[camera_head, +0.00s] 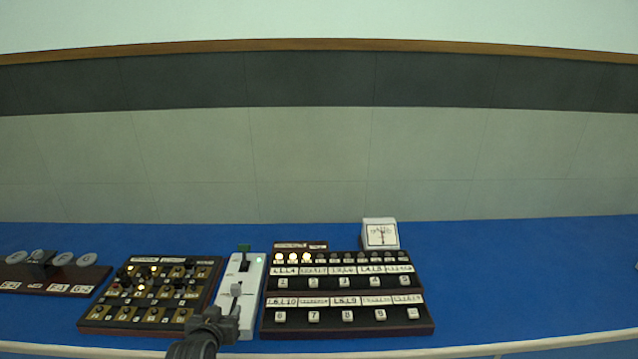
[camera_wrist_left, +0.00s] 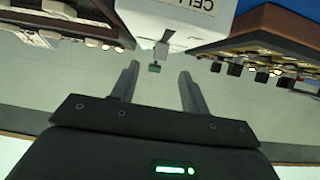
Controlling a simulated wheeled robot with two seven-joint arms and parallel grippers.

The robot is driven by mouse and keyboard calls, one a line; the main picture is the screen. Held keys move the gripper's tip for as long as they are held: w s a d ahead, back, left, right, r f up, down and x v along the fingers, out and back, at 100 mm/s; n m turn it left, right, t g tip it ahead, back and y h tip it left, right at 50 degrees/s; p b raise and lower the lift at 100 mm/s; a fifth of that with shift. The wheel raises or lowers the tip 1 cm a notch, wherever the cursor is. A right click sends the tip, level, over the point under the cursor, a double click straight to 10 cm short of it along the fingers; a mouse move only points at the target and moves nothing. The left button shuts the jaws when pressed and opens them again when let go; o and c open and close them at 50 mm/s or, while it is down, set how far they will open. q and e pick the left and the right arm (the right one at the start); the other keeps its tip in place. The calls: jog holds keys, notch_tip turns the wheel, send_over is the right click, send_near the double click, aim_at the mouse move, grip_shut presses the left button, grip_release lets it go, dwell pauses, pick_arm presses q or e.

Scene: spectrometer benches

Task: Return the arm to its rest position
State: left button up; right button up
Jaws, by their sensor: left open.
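My left gripper (camera_head: 224,318) reaches in from the bottom of the head view, at the near part of the white cell unit (camera_head: 256,294). In the left wrist view the gripper (camera_wrist_left: 158,90) is open, its two fingers apart with nothing between them that I can see held. Beyond the fingertips the white unit (camera_wrist_left: 187,22) shows with part of a "CELL" label and a small green-tipped lever (camera_wrist_left: 155,67). My right gripper is not in view.
A panel of knobs (camera_head: 151,294) stands left of the white unit, and a panel of numbered buttons (camera_head: 345,300) stands right. A dial meter (camera_head: 380,234) is behind. Round discs on a dark base (camera_head: 60,279) are far left.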

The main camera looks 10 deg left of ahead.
pick_arm(q)
jog(key=s+d+f+m+g+h, duration=0.1)
jog(key=s+d+f+g, duration=0.15)
jog(key=s, duration=0.85)
jog(key=s+d+f+m+g, duration=0.1)
jog(key=s+f+g, duration=0.3)
jog(key=s, duration=0.7)
jog(key=s+d+f+m+g+h, duration=0.1)
jog(key=s+d+f+g, duration=0.15)
jog(key=s, duration=0.85)
notch_tip(320, 180, down, 28)
jog(key=s+f+g+b, duration=0.1)
jog(key=s+g, duration=0.1)
jog(key=s+a+f, duration=0.1)
jog(key=s+f, duration=0.7)
jog(key=s+a+f+g+b, duration=0.1)
jog(key=s+a+f, duration=0.1)
jog(key=s+f, duration=0.5)
jog(key=shift+s+a+f+m, duration=0.25)
jog(key=shift+s+f+m, duration=0.15)
